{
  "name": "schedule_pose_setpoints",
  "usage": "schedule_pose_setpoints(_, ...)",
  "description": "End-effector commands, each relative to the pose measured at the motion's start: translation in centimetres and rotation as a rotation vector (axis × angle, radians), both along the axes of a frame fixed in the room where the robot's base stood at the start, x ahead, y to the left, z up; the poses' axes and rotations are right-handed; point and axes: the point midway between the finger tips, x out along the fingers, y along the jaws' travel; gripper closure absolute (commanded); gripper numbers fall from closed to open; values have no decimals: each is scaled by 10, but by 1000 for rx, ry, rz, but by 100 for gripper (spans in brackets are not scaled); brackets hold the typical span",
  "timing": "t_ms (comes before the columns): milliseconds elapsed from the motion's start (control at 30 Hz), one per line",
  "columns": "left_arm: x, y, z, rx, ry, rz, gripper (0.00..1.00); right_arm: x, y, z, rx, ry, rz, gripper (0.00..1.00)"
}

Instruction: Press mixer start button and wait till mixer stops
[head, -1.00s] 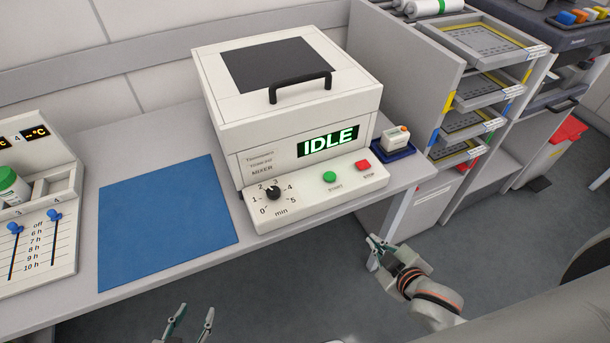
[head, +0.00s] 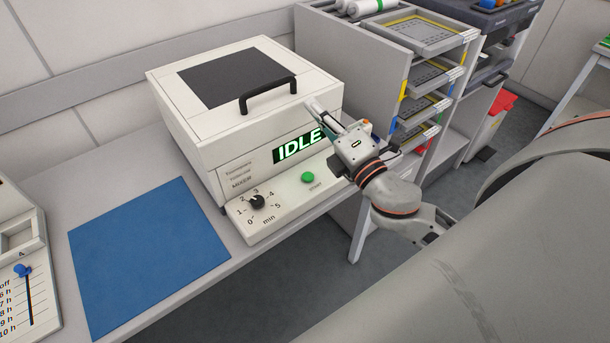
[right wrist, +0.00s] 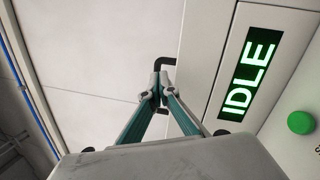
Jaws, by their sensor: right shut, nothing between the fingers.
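The white mixer (head: 190,128) stands on the bench with its lid closed, and its display (head: 298,147) reads IDLE. The green start button (head: 308,178) is on the front panel, right of the black minute dial (head: 257,201). The button also shows at the right of the right wrist view (right wrist: 301,122). My right gripper (head: 313,106) is shut and empty, in front of the display's right end, above and apart from the green button. In the right wrist view its fingertips (right wrist: 157,91) meet near the lid handle. The red stop button is hidden behind my right arm. My left gripper is out of view.
A blue mat (head: 148,255) lies on the bench left of the mixer. A panel with a blue slider (head: 22,270) is at the far left. A rack of trays (head: 432,75) stands to the right.

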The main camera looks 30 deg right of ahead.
Motion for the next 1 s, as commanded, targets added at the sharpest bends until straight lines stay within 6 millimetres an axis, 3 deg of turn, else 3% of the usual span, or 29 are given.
schedule_pose_setpoints(100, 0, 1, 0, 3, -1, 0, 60, 5, 31, 35, -236, -126, 128, 100)
schedule_pose_setpoints(267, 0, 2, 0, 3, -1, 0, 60, 1, 75, 58, -564, -268, 292, 100)
schedule_pose_setpoints(367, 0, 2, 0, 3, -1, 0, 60, -5, 98, 58, -777, -340, 391, 100)
schedule_pose_setpoints(533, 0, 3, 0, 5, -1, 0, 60, -15, 121, 39, -1146, -431, 557, 100)
schedule_pose_setpoints(667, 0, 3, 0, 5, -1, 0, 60, -19, 121, 13, -1428, -464, 679, 100)
schedule_pose_setpoints(767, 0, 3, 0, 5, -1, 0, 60, -20, 108, -10, -1643, -464, 773, 100)
schedule_pose_setpoints(1000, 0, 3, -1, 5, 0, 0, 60, -16, 49, -50, -2055, -383, 960, 100)
